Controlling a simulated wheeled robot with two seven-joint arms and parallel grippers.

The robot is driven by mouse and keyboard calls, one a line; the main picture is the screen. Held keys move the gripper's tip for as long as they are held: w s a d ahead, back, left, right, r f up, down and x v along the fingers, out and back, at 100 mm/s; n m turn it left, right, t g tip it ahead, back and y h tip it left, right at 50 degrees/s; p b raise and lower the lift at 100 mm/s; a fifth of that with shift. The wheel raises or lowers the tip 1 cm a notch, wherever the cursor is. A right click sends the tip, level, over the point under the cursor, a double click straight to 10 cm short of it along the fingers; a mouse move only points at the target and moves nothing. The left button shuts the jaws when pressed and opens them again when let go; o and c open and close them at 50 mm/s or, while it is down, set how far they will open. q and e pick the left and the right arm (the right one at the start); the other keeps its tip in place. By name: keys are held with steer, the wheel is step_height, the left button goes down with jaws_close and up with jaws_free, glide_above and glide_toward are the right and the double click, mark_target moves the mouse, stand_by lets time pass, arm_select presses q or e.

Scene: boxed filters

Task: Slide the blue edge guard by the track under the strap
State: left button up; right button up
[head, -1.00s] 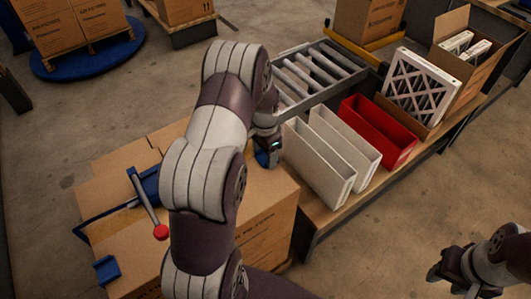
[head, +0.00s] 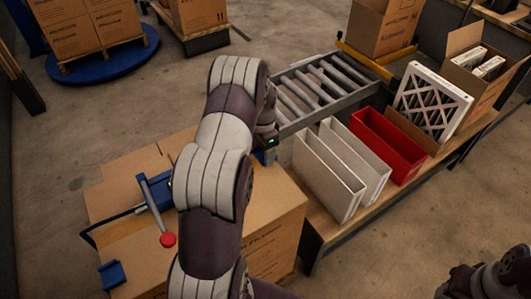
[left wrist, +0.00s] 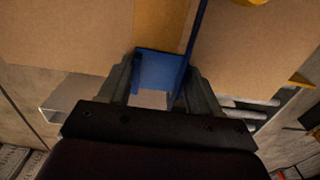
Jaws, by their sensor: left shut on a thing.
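The blue edge guard by the track (head: 262,157) is at the far edge of the big carton near the roller track, mostly hidden by my left arm in the head view. My left gripper (head: 267,141) is shut on it. In the left wrist view the guard (left wrist: 160,72) sits between both fingers, against the carton. A narrow blue strap (left wrist: 196,28) runs up from the guard's right side; I cannot tell whether the guard is under it. My right gripper (head: 457,284) is at the lower right, away from the cartons; its jaws are unclear.
A strap tensioner with a red knob (head: 168,240) lies on the cartons. A second blue guard (head: 112,275) is at the front left. The roller track (head: 325,88), white bins (head: 330,175), a red bin (head: 388,145) and a pleated filter (head: 432,100) stand to the right.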

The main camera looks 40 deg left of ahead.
stand_by(0.3)
arm_select(q)
steer(key=shift+w+a, duration=0.2)
steer(key=shift+a, duration=0.25)
steer(key=shift+w+a, duration=0.2)
steer(key=shift+a, duration=0.25)
steer(key=o, duration=1.1)
step_height(320, 180, up, 13)
steer(key=shift+f+p, duration=0.1)
steer(key=shift+p, duration=1.05)
